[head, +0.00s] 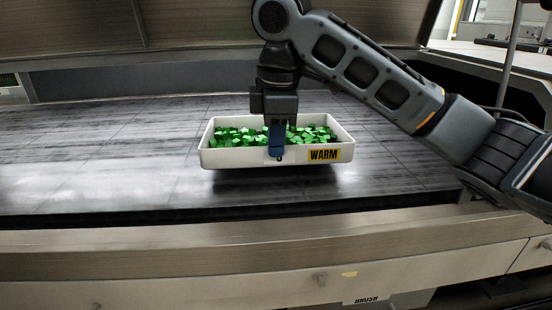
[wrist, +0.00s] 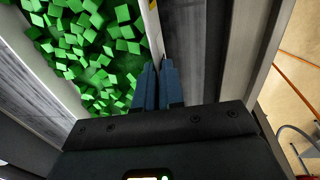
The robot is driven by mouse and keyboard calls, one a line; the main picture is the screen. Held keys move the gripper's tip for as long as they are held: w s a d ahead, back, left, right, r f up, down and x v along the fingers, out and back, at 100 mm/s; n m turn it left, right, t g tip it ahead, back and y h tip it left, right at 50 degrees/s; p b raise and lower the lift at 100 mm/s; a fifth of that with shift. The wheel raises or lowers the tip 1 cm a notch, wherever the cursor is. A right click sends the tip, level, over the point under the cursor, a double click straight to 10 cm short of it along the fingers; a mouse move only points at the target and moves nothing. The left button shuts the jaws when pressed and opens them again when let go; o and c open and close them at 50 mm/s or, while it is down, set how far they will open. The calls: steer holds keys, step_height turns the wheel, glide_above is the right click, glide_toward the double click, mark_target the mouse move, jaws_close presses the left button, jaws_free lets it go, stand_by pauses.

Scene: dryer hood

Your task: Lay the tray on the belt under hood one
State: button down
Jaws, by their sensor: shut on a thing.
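A white tray (head: 228,158) full of green cubes (head: 240,136) is over the dark belt (head: 110,150), with a shadow beneath its front. It looks level and slightly above the belt, though exact contact cannot be told. A yellow "WARM" label (head: 323,155) is on its front wall. My gripper (head: 276,150) points down and is shut on the front wall of the tray, left of the label. In the wrist view its blue fingers (wrist: 158,85) pinch the tray's wall, with green cubes (wrist: 95,45) to the left. The hood (head: 200,25) spans the top of the head view.
A metal rail (head: 150,255) runs along the belt's front edge, with a dark gap behind it. The belt left of the tray is clear. A thin upright post (head: 509,60) stands at right. A "BRUSH" label (head: 366,300) shows low in front.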

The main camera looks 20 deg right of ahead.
mark_target(276, 161)
steer(key=shift+f, duration=1.85)
steer(key=c, duration=1.3)
jaws_free()
steer(key=shift+o, duration=0.2)
step_height(276, 161, up, 12)
steer(key=s+p, duration=0.1)
steer(key=shift+s, duration=0.35)
steer(key=shift+s+a+f, duration=0.1)
steer(key=shift+s+f, duration=0.05)
